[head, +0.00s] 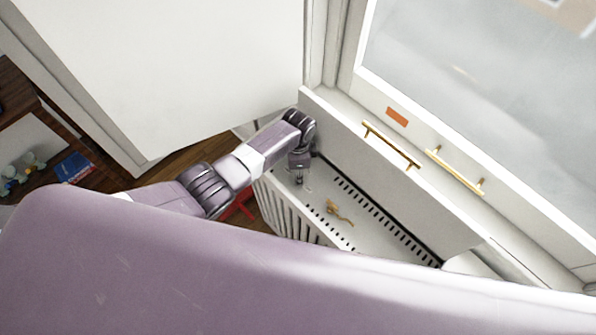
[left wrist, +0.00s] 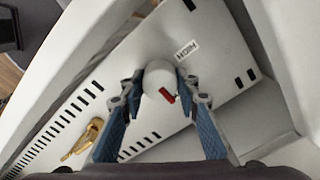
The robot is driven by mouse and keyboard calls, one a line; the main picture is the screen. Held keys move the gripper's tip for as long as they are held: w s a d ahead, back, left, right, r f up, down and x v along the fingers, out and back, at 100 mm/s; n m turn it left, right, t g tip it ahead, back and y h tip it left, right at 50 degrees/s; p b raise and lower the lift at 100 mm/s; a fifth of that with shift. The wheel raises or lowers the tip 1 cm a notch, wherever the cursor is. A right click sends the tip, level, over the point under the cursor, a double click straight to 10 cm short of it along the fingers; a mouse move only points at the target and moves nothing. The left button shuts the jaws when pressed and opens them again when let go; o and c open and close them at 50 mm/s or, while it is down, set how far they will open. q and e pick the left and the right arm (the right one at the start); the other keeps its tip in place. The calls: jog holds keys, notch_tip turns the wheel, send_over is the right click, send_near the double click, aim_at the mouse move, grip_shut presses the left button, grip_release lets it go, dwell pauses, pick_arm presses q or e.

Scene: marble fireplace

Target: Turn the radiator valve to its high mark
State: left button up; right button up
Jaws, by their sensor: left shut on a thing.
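The radiator valve (left wrist: 155,77) is a round white knob with a red mark on its lower right side in the left wrist view. The high mark, a small white label reading HIGH (left wrist: 187,49), lies on the panel above and right of the knob. The red mark is on the side away from that label. My left gripper (left wrist: 160,80) has its two fingers on either side of the knob, shut on it. In the head view my left gripper (head: 299,174) reaches down onto the radiator's left end and hides the knob. My right gripper is not in view.
The white radiator top (head: 375,238) has rows of dark slots. A small gold object (head: 340,212) lies on it, right of my gripper. Gold handles (head: 391,146) and an orange patch (head: 397,117) are at the window. A red thing (head: 237,206) is below my arm.

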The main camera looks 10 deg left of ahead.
pick_arm(q)
jog(key=n+p, duration=0.1)
jog(key=n, duration=0.3)
jog(key=shift+n, duration=0.3)
jog(key=n, duration=0.4)
jog(key=shift+n+p, duration=0.3)
jog(key=shift+p, duration=0.05)
jog(key=n, duration=0.4)
jog(key=shift+n, duration=0.3)
jog(key=shift+n+p, duration=0.4)
jog(key=shift+n, duration=1.8)
jog(key=o, duration=1.2)
jog(key=shift+c, duration=0.2)
jog(key=shift+r, duration=0.1)
notch_tip(320, 180, up, 12)
